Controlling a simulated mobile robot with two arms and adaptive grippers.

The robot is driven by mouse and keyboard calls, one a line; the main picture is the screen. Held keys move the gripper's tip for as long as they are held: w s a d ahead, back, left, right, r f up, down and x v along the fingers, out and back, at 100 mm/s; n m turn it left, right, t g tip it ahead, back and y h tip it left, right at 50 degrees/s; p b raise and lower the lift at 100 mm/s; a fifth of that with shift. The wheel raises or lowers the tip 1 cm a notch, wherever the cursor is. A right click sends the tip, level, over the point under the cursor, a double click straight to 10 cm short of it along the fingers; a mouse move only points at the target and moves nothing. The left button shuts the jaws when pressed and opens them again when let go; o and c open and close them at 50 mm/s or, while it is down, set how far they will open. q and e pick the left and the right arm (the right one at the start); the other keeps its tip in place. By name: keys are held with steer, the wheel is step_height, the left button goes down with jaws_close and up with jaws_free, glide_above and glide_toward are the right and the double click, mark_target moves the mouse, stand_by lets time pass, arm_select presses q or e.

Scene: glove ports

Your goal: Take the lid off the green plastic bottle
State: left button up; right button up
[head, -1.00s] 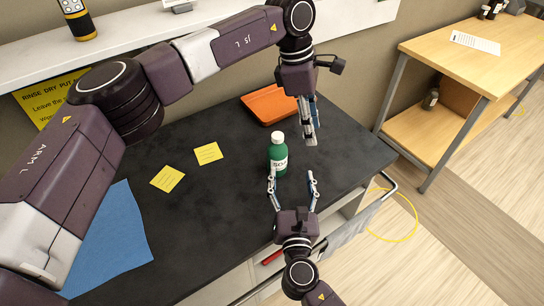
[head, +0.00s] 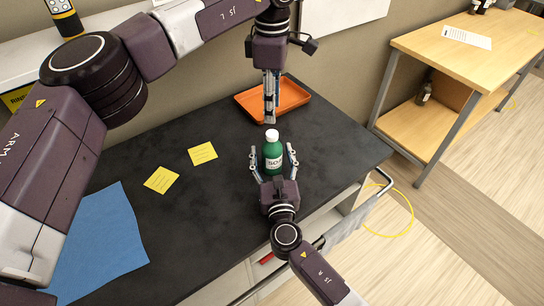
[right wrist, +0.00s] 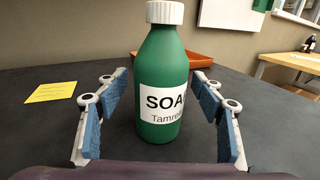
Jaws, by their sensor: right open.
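The green plastic bottle (head: 273,155) stands upright on the black worktop, with a white lid (head: 271,136) on it and a white "SOAP"-type label. The bottle (right wrist: 162,85) and lid (right wrist: 165,12) also fill the middle of the right wrist view. My right gripper (head: 273,153) is open, its two fingers on either side of the bottle with a visible gap at each side. My left gripper (head: 270,119) points down just above the lid, apart from it. Its fingers are seen nearly edge-on, so their opening is unclear.
An orange tray (head: 292,100) lies behind the bottle. Two yellow notes (head: 202,153) and a blue cloth (head: 100,240) lie to the left. The worktop's front edge has a rail with a grey cloth (head: 345,232). A wooden bench (head: 450,50) stands at the right.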

mark_target(272, 133)
steer(key=shift+c, duration=0.3)
jaws_close()
stand_by(0.3)
arm_select(q)
steer(key=m, duration=1.7)
steer(key=shift+f+m, duration=0.1)
steer(key=shift+m, duration=0.3)
steer(key=shift+f, duration=3.95)
